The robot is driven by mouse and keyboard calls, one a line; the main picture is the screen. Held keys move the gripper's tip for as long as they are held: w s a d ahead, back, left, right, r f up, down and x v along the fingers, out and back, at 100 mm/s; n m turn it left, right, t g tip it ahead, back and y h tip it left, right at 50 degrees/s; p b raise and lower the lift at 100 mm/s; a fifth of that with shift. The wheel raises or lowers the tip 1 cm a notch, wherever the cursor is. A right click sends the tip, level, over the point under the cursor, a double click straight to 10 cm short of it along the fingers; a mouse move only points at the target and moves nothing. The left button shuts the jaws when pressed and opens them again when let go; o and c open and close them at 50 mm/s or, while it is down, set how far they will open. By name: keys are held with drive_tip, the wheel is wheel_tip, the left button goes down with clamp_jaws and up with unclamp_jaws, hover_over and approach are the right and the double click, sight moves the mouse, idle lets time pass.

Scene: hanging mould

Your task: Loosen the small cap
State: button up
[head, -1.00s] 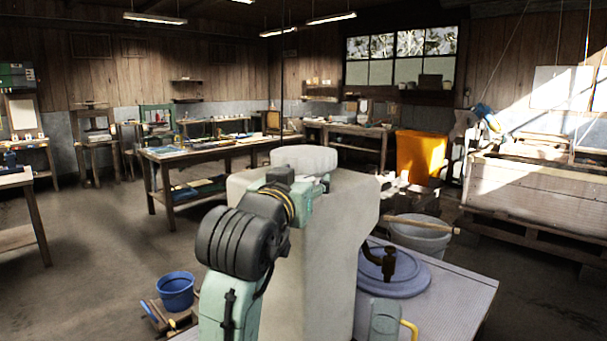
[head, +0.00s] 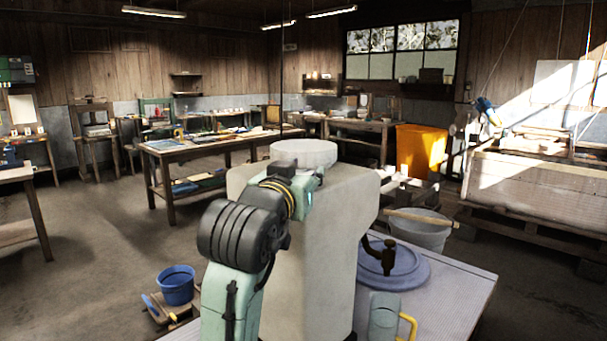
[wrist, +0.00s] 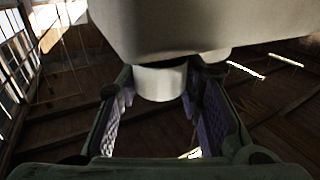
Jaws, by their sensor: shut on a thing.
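A pale block-shaped container (head: 318,255) stands in front of me, with a wide white round piece (head: 303,152) on its top. In the wrist view the container (wrist: 200,22) shows upside down. A white round cap (wrist: 160,84) sticks out from its top side between the purple-padded fingers of my gripper (wrist: 160,78), which is shut on it. A second white round piece (wrist: 214,56) shows behind, partly hidden by a finger. In the head view my wrist is at the container's upper left; the fingers and the held cap are hidden there.
On the bench (head: 455,300) right of the container are a blue round disc (head: 405,270) with a dark handle and a green object (head: 383,318) with a yellow handle. A grey bucket (head: 420,232) stands behind. A blue bucket (head: 176,286) is at lower left.

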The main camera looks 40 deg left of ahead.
drive_tip(key=shift+d+n+y, duration=0.1)
drive_tip(key=shift+n+y, duration=0.3)
drive_tip(key=shift+y, duration=0.1)
drive_tip(key=shift+c, duration=0.4)
drive_tip(key=shift+n+g+y, duration=0.6)
drive_tip(key=shift+g+y, duration=0.1)
drive_tip(key=shift+y, duration=0.2)
drive_tip(key=n+g+y+b, duration=0.1)
drive_tip(key=n+g+y, duration=0.3)
drive_tip(key=y, duration=0.1)
drive_tip(key=shift+w+g, duration=0.15)
drive_tip(key=shift+g, duration=0.25)
drive_tip(key=n+g+y, duration=0.1)
drive_tip(key=n+g, duration=0.1)
drive_tip(key=g, duration=0.1)
drive_tip(key=n+g+y+b, duration=0.1)
drive_tip(key=n+g, duration=0.1)
drive_tip(key=g, duration=0.1)
drive_tip(key=shift+n+y, duration=0.4)
drive_tip(key=shift+n+g+y, duration=0.3)
drive_tip(key=shift+n+g, duration=1.1)
drive_tip(key=shift+g, duration=1.1)
drive_tip(key=o, duration=1.2)
